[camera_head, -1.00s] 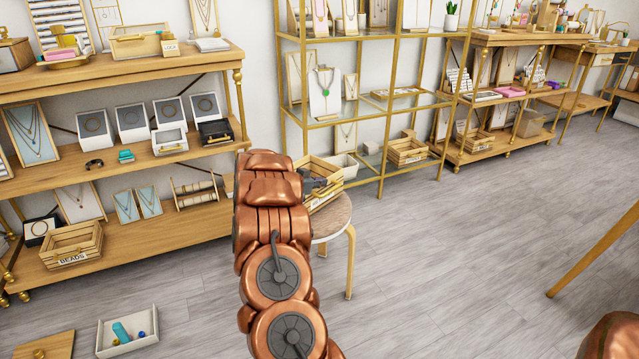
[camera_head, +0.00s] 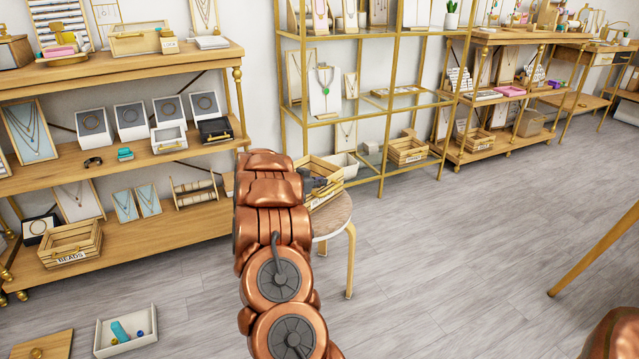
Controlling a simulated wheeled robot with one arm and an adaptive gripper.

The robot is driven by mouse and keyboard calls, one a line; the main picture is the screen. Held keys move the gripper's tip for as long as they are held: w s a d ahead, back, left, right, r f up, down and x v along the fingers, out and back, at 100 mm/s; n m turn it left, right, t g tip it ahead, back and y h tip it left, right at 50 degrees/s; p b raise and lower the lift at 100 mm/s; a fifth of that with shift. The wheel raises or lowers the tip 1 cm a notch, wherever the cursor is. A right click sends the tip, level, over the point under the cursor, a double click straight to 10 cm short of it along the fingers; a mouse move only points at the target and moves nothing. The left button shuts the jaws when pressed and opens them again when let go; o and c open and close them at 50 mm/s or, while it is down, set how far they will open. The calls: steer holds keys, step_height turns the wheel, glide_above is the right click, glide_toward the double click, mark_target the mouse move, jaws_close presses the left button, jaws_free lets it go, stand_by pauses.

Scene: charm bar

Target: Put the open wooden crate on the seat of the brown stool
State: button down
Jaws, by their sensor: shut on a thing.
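The open wooden crate (camera_head: 328,168) is at the brown stool (camera_head: 333,217), just right of my copper arm. It is light slatted wood and appears level. My gripper (camera_head: 318,184) is dark grey and shut on the crate's near side. My arm hides the crate's left part and the left part of the stool. The crate's base is at the height of the stool's seat; I cannot tell whether it touches the seat. The stool has a round brownish seat with a pale rim and light wooden legs.
A wooden shelf (camera_head: 150,236) with jewellery displays stands at left, with a BEADS crate (camera_head: 72,246) low on it. A gold-framed glass shelf (camera_head: 386,125) stands behind the stool. A white tray (camera_head: 126,331) lies on the floor at lower left. Grey floor (camera_head: 460,260) at right is clear.

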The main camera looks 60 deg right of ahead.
steer(key=c, duration=1.2)
jaws_free()
steer(key=shift+a, duration=0.15)
steer(key=v, duration=1.1)
steer(key=shift+a+r, duration=0.2)
steer(key=shift+a, duration=0.15)
